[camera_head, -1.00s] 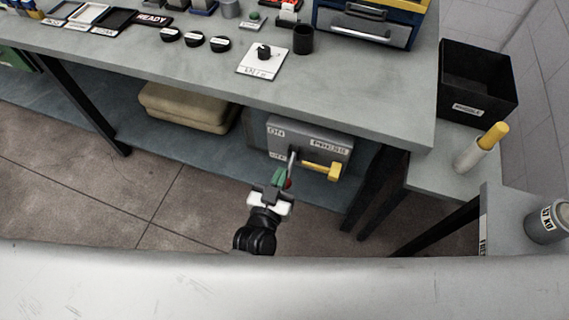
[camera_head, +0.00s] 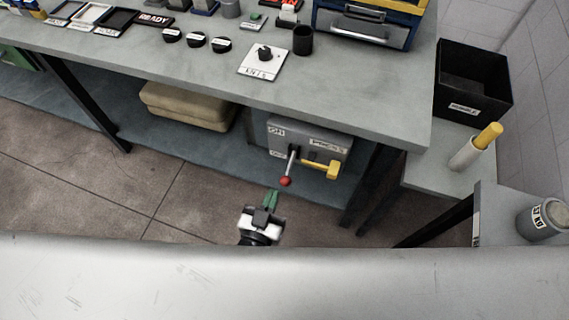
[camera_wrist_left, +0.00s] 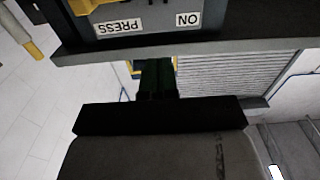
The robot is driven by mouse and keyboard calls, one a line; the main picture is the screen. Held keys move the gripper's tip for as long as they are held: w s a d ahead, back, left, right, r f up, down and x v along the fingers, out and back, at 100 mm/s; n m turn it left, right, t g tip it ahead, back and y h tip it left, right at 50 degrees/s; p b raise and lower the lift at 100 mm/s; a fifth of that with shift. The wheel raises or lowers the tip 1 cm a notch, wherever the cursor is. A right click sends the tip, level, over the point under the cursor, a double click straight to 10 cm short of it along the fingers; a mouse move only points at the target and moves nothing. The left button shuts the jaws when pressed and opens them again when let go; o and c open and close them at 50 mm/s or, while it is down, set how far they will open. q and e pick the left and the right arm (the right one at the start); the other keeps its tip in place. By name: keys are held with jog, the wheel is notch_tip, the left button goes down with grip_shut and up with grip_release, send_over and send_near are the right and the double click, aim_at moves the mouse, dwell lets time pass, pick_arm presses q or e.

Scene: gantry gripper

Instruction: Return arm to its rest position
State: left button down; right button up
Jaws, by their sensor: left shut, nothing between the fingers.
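My left gripper (camera_head: 271,199) is low in the head view, in front of the bench and over the floor. Its green fingers are shut with nothing between them. The fingers also show in the left wrist view (camera_wrist_left: 156,78). A grey switch box (camera_head: 309,143) stands on the lower shelf beyond the gripper. It has a lever with a red knob (camera_head: 286,181) and a yellow handle (camera_head: 322,168). The gripper is apart from the lever. My right gripper is not in view.
The bench top (camera_head: 200,70) overhangs the box. A folded tan pad (camera_head: 187,104) lies on the lower shelf. Open floor (camera_head: 90,190) lies left of the gripper.

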pick_arm(q)
jog(key=s+a+f+g+y+p, duration=0.15)
jog(key=s+a+f+g, duration=0.25)
jog(key=f, duration=0.6)
jog(key=s+a+f+g+y+p, duration=0.1)
jog(key=s+a+f+g+p, duration=0.3)
jog(key=f, duration=0.6)
jog(key=s+a+f+g+y, duration=0.1)
jog(key=s+a+f+g, duration=0.1)
jog(key=s, duration=0.4)
jog(key=s+a+f+g+y+p, duration=0.1)
jog(key=s+a+f+g, duration=0.2)
jog(key=s+a, duration=0.3)
jog(key=s+a+f+n+g+y+p, duration=0.1)
jog(key=s+a+f+g, duration=0.2)
jog(key=s, duration=0.4)
jog(key=shift+s+a+f, duration=0.2)
jog(key=shift+a+f, duration=0.25)
jog(key=shift+f, duration=0.35)
